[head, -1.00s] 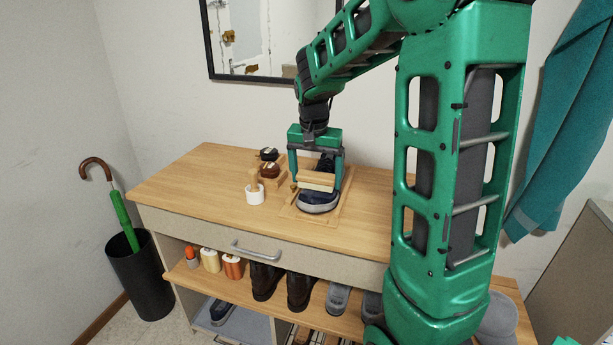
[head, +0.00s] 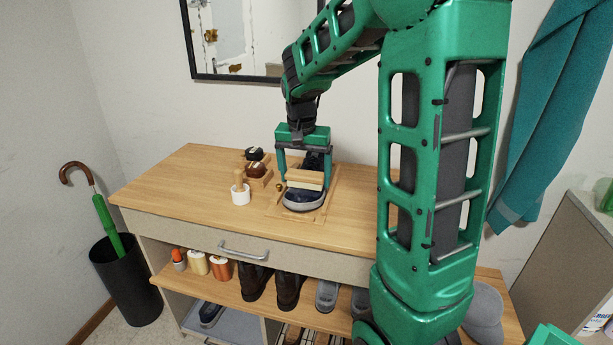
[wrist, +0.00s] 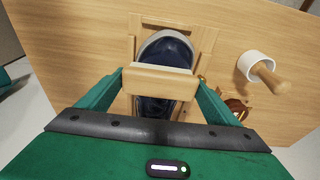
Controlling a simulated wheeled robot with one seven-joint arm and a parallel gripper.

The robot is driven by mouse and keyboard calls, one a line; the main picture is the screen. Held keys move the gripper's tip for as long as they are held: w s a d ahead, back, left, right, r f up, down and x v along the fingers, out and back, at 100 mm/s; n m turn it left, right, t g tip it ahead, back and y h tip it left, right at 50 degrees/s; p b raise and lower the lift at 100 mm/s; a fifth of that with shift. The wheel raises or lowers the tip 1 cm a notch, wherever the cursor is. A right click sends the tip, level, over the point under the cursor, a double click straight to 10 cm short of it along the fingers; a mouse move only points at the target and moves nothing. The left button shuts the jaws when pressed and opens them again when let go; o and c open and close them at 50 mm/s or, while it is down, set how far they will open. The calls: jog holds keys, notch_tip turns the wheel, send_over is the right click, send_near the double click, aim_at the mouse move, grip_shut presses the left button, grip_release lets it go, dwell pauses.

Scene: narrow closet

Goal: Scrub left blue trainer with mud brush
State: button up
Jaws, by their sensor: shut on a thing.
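The blue trainer (head: 304,199) sits in a shallow wooden frame (head: 329,207) on the bench top, its pale-rimmed toe toward the front edge. My gripper (head: 304,180) is over the trainer and shut on the mud brush (head: 306,176), a wooden block with a pale lower side, held crosswise. In the wrist view the brush (wrist: 159,82) lies across the trainer (wrist: 168,50) just behind the toe. The brush looks to be at or just above the upper; I cannot tell if it touches. The trainer's heel part is partly hidden by my gripper.
A white cup with a wooden handle (head: 241,194) stands left of the frame, with a small brass knob (head: 279,187) between. Brown-topped brushes (head: 256,170) stand behind. A mirror (head: 240,40) hangs above the bench. The bench top's left part is clear.

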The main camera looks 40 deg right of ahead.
aim_at(291, 171)
jog(key=shift+w+a, duration=1.25)
jog(key=shift+w, duration=0.3)
jog(key=shift+s+d+f, duration=0.15)
jog(key=shift+s+d, duration=0.9)
jog(key=shift+s, duration=0.3)
jog(key=shift+s+d, duration=0.9)
jog(key=shift+s, duration=0.25)
jog(key=shift+w+a+r, duration=0.2)
jog(key=shift+w+a, duration=0.8)
jog(key=shift+w, duration=0.3)
jog(key=shift+w+a+f, duration=0.1)
jog(key=shift+w+a, duration=0.85)
jog(key=shift+w, duration=0.2)
jog(key=shift+s+d, duration=0.95)
jog(key=shift+s, duration=0.25)
jog(key=shift+s+d+f, duration=0.1)
jog(key=shift+s+d, duration=0.85)
jog(key=shift+s, duration=0.25)
jog(key=shift+w+a+r, duration=0.15)
jog(key=shift+w+a, duration=0.8)
jog(key=shift+w, duration=0.25)
jog(key=shift+w+a+r, duration=0.1)
jog(key=shift+w+a, duration=0.8)
jog(key=shift+w, duration=0.3)
jog(key=shift+s+d+f, duration=0.15)
jog(key=shift+s+d, duration=0.75)
jog(key=shift+s, duration=0.3)
